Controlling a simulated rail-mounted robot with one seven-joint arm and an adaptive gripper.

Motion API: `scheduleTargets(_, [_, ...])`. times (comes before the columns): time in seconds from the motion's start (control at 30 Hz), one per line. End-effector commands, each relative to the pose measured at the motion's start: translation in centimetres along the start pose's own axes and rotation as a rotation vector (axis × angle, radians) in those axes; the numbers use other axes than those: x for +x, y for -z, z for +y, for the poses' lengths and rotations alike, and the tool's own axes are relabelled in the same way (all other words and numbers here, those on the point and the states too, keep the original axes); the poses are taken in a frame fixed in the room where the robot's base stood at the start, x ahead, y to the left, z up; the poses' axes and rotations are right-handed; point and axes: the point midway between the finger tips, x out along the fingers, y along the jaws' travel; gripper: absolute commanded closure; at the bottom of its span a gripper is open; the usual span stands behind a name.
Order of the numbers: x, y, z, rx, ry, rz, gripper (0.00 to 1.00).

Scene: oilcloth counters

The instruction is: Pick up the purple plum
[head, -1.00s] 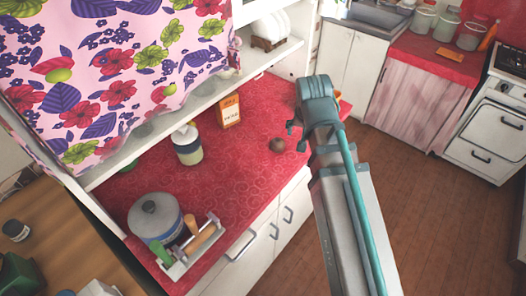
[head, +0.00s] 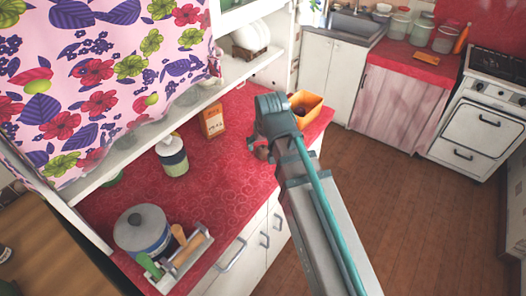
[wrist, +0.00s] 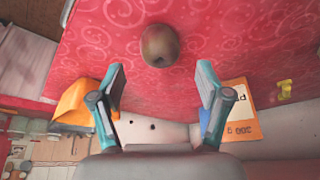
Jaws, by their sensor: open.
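The plum is a round, dull brown-purple fruit (wrist: 160,46) on the red patterned counter (wrist: 225,35). In the wrist view it lies beyond my fingertips, roughly centred between them and apart from both. In the head view the plum (head: 263,153) shows only partly, beside and below the end of my arm. My gripper (wrist: 162,80) is open and empty, with its two teal fingers wide apart.
An orange open container (head: 312,104) stands close behind my wrist. An orange and white box (head: 212,120), a pump bottle (head: 172,156), a pot (head: 140,230) and a utensil tray (head: 182,258) stand on the counter. A shelf (head: 150,125) overhangs its back.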

Motion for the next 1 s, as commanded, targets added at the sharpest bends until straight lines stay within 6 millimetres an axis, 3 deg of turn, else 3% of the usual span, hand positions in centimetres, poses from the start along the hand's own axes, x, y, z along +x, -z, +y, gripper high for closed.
scheduleTargets(0.5, [4.4,0.0,0.1,0.001,0.0,-0.002,0.24])
scheduleTargets(0.87, [5.1,-0.1,0.1,0.001,0.0,-0.001,0.24])
scheduleTargets(1.0, [5.1,0.0,0.1,0.0,0.0,0.0,0.42])
